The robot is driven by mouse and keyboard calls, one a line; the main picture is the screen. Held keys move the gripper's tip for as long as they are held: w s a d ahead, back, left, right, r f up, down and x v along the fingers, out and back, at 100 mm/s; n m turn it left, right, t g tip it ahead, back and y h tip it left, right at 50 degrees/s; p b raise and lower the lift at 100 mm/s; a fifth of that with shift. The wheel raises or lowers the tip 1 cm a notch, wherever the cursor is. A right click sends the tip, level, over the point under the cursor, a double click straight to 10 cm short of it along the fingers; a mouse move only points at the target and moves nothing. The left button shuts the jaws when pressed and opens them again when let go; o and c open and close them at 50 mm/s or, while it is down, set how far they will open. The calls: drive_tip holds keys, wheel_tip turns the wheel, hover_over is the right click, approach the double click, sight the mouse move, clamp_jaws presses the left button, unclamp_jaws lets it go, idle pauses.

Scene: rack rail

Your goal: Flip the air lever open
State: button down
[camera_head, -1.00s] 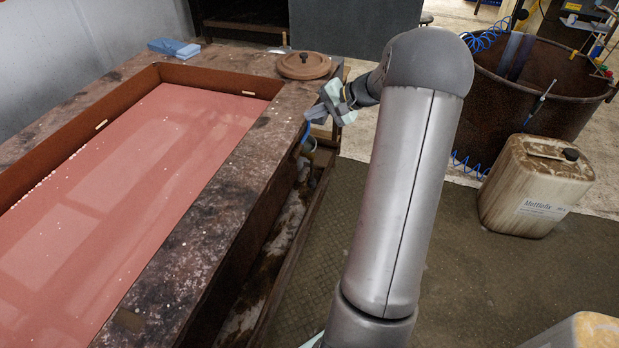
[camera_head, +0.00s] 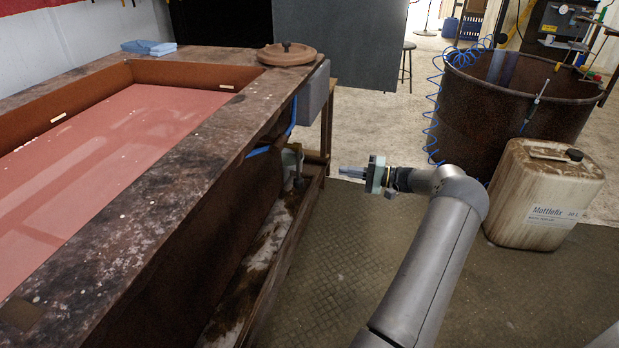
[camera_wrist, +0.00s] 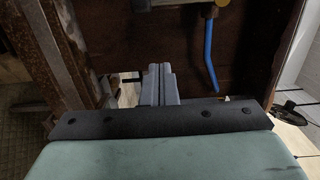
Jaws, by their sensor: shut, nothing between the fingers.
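My gripper (camera_head: 350,171) is shut and empty. It points left toward the side of the tank, with open floor between in the head view. In the wrist view its closed fingers (camera_wrist: 160,84) reach up at the middle. A bent blue bar (camera_wrist: 211,55), which looks like the air lever, hangs from a brass-coloured fitting (camera_wrist: 222,3) to the right of the fingers, apart from them. In the head view a blue piece (camera_head: 258,151) shows at the tank's side near a pale valve body (camera_head: 292,160). Whether it is the same bar is unclear.
The tank (camera_head: 150,190) of pink liquid has a lower ledge along its side. A grey box (camera_head: 313,92) is fixed at its far corner, under a round lid (camera_head: 287,55). A jerrycan (camera_head: 543,195) and a rusty tub (camera_head: 515,105) stand right.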

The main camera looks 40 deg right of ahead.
sight(297, 166)
drive_tip(key=w+a+b, duration=0.2)
drive_tip(key=w+a, duration=0.4)
drive_tip(key=a, duration=0.3)
drive_tip(key=shift+w+a, duration=0.15)
drive_tip(key=shift+a, duration=0.25)
